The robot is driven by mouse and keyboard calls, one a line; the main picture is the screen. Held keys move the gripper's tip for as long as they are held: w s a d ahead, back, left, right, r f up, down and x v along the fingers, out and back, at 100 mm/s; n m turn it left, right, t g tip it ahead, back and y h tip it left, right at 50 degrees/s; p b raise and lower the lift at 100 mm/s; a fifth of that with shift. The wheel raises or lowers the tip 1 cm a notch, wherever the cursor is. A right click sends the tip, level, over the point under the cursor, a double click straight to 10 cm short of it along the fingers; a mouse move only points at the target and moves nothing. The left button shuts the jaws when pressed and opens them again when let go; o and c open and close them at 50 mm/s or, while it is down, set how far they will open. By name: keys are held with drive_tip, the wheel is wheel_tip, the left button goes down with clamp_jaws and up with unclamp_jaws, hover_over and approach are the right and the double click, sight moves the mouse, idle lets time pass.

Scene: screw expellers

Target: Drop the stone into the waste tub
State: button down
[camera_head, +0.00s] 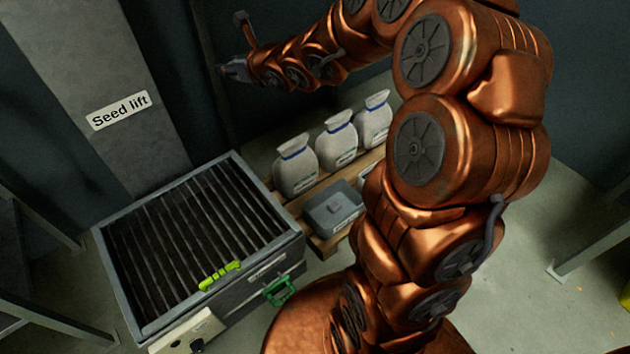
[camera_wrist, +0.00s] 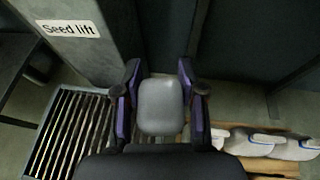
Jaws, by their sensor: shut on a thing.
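My gripper (camera_wrist: 160,95) is shut on the stone (camera_wrist: 161,108), a smooth grey rounded block held between its two purple-and-black fingers. In the head view my gripper (camera_head: 236,70) is at the far end of the copper arm, high up against the dark back wall, and the stone cannot be made out clearly there. No tub that I can identify as the waste tub shows in either view.
A slatted grate box (camera_head: 110,255) with a green clip (camera_head: 220,275) stands at left, below the "Seed lift" column (camera_head: 90,60).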

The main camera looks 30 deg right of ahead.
drive_tip(key=w+d+f+b, duration=0.2)
drive_tip(key=w+d+f, duration=0.1)
drive_tip(key=d+f, duration=0.8)
drive_tip(key=n+g+y+b, duration=0.2)
drive_tip(key=n+y+b, duration=0.2)
drive_tip(key=b, duration=0.4)
approach(319, 194)
drive_tip(key=shift+x, duration=2.3)
drive_tip(key=c, duration=0.6)
unclamp_jaws()
drive_tip(key=shift+a, duration=0.1)
